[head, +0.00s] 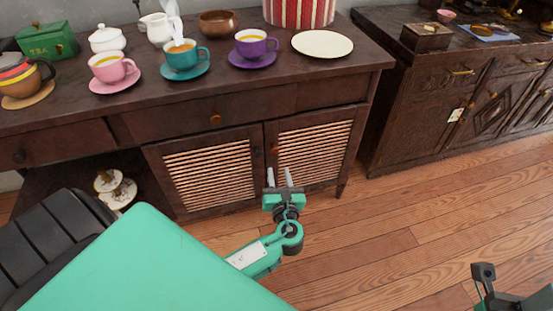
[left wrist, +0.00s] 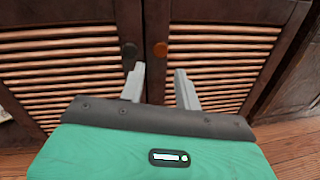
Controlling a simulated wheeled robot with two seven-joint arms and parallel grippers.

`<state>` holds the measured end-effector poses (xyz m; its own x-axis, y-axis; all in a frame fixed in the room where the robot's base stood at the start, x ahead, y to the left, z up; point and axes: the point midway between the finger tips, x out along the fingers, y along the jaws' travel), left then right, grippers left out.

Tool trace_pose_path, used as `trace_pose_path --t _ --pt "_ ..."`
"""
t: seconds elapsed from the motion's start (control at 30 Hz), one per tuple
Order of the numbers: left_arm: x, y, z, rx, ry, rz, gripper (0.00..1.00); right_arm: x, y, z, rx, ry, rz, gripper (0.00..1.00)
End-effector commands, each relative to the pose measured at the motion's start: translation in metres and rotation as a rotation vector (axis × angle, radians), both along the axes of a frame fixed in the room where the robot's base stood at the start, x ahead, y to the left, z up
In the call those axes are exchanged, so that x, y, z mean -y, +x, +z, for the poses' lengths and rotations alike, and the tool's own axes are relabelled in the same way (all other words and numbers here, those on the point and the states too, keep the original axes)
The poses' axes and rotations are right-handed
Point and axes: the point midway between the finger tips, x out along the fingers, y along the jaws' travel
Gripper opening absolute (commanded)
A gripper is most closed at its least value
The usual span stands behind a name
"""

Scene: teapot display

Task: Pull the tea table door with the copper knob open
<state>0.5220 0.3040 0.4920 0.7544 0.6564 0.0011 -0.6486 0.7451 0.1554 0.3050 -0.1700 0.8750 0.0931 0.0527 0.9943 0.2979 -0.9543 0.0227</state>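The tea table (head: 130,92) has two slatted doors below its drawers, and both look shut. In the left wrist view, the copper knob (left wrist: 160,49) is on the inner edge of the right door (left wrist: 228,40). A dark knob (left wrist: 129,51) is on the left door (left wrist: 60,60). My left gripper (head: 280,175) is in front of the right door in the head view. Its fingers are open and empty, and in the left wrist view (left wrist: 160,70) they point toward the knobs, just below the copper one. My right gripper (head: 484,277) is partly visible at the lower right; its fingers are unclear.
Cups on saucers, including a purple cup (head: 255,44), a white plate (head: 322,44) and a green tea box (head: 47,40) stand on the tabletop. A carved cabinet (head: 440,90) stands to the right. Wooden floor (head: 400,225) is clear in front of the right door.

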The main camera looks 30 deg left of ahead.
Motion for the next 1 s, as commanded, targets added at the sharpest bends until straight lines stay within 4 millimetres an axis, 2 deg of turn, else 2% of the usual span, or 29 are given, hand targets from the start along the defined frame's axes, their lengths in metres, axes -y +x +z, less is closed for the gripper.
trace_pose_path --t 0.2,0.4,0.83,1.0 --pt "-0.030 0.035 -0.003 0.002 0.001 0.000 0.33 0.000 -0.002 0.000 0.043 0.005 0.000 0.36" --pt "-0.048 0.055 -0.002 0.000 0.000 0.000 0.33 0.001 -0.004 0.004 0.065 0.007 0.000 0.36" --pt "-0.054 0.063 -0.001 -0.002 -0.001 -0.002 0.33 0.001 -0.004 0.007 0.078 0.009 0.000 0.36" --pt "-0.054 0.062 -0.001 -0.001 -0.002 -0.002 0.00 0.001 -0.005 0.008 0.080 0.009 0.000 0.36"
